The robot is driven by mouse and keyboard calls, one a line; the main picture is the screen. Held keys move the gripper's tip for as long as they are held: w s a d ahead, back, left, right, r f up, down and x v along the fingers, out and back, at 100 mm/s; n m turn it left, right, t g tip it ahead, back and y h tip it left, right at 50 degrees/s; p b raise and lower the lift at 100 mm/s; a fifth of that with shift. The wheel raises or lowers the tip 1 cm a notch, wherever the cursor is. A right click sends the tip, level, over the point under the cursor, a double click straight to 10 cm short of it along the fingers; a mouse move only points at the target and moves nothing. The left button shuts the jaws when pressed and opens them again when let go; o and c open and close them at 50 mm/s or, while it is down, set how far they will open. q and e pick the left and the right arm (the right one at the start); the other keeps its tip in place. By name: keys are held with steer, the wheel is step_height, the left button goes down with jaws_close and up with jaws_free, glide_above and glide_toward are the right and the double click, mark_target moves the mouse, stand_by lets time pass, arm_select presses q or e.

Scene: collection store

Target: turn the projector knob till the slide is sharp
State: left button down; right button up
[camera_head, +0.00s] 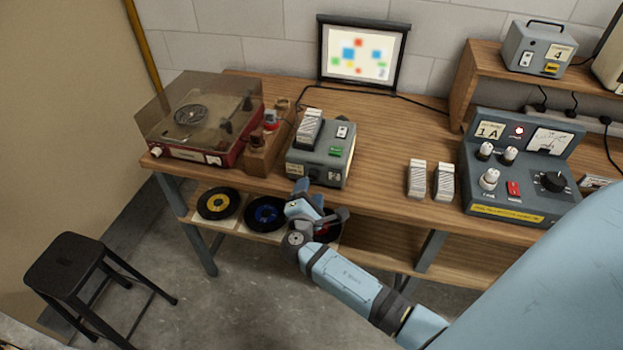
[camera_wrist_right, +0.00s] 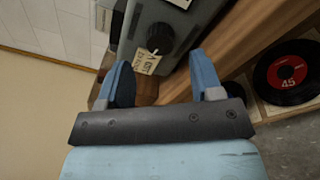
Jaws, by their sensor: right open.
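The grey slide projector (camera_head: 320,158) stands on the wooden bench, a white slide tray (camera_head: 309,127) on its top. Its dark round knob (camera_wrist_right: 160,37) shows in the right wrist view, with a paper tag (camera_wrist_right: 147,61) beside it; I cannot make the knob out in the head view. The slide picture on the screen (camera_head: 362,54) shows coloured patches with soft, blurred edges. My right gripper (camera_head: 304,190) is at the projector's front, its open fingers (camera_wrist_right: 161,76) pointing towards the knob and apart from it, nothing between them. My left gripper is not in view.
A record player (camera_head: 205,115) with a clear lid stands left of the projector, a wooden holder (camera_head: 262,152) between them. Two white slide trays (camera_head: 430,180) and a control box (camera_head: 520,165) are to the right. Records (camera_head: 265,212) lie on the lower shelf; a black stool (camera_head: 70,262) stands at left.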

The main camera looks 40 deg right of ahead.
mark_target(313, 179)
steer(key=shift+x, duration=2.15)
steer(key=shift+c, duration=0.4)
steer(key=c, duration=0.8)
steer(key=m+b, duration=0.1)
steer(key=b, duration=0.2)
steer(key=m+b, duration=0.2)
steer(key=b, duration=0.1)
steer(key=shift+f, duration=0.35)
steer(key=shift+c, duration=0.2)
steer(key=shift+r+m, duration=0.1)
steer(key=shift+m, duration=0.3)
steer(key=shift+r, duration=0.2)
steer(key=o, duration=0.9)
